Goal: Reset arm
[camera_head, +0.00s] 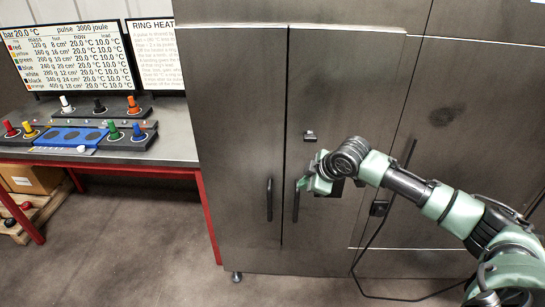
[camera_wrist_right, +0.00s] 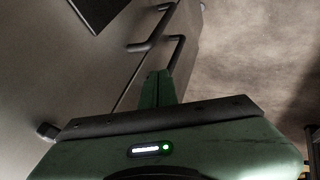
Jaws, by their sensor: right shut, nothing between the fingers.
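My right arm (camera_head: 440,200) reaches in from the right in the head view. Its green gripper (camera_head: 302,184) is in front of the metal cabinet, at the upper end of the right door's dark handle (camera_head: 296,203). I cannot tell whether it touches the handle. In the right wrist view the two green fingers (camera_wrist_right: 158,88) are together, with nothing between them, and point toward the door handles (camera_wrist_right: 176,54). My left gripper is not in view.
The cabinet's left door (camera_head: 235,120) and right door (camera_head: 340,90) look closed. At the left a table (camera_head: 180,148) on red legs holds coloured pegs on dark stands and two screens (camera_head: 80,60). A box (camera_head: 30,178) lies beneath it. Grey floor is free in front.

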